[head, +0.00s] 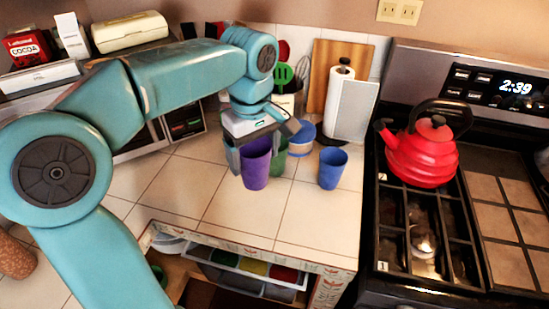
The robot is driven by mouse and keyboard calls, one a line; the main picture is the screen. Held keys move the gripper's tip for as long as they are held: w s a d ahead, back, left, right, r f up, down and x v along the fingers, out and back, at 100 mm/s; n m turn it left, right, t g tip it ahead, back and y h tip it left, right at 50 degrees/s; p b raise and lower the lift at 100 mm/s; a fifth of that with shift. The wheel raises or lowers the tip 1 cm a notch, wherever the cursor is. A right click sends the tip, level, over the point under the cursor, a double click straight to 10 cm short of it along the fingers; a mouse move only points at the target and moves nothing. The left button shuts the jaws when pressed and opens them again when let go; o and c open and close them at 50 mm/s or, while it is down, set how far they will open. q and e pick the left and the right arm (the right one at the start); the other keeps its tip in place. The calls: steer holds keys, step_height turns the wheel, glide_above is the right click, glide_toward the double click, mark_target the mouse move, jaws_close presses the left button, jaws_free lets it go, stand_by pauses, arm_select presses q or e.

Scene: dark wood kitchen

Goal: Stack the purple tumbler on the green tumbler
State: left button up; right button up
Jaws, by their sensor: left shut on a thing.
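The purple tumbler (255,170) is upright in my left gripper (250,158), which is shut on it over the tiled counter. The green tumbler (279,163) is just behind and to the right of the purple one, partly hidden by it and by the gripper. I cannot tell whether the two tumblers touch. A blue tumbler (332,168) stands upright on the counter further right, apart from both. My right gripper is not in view.
A red kettle (422,152) sits on the stove at the right. A paper towel roll (351,105) and a utensil holder stand at the back. An open drawer (250,262) lies below the counter's front edge. The front counter tiles are clear.

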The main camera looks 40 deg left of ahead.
arm_select(q)
steer(key=w+a+p, duration=0.3)
steer(key=w+a, duration=0.1)
steer(key=w, duration=0.3)
steer(key=w+a+p, duration=0.3)
steer(key=w+a, duration=0.1)
steer(key=w, duration=0.3)
step_height(320, 180, down, 8)
steer(key=shift+w+f, duration=0.15)
steer(key=shift+w, duration=0.2)
steer(key=shift+a, duration=0.1)
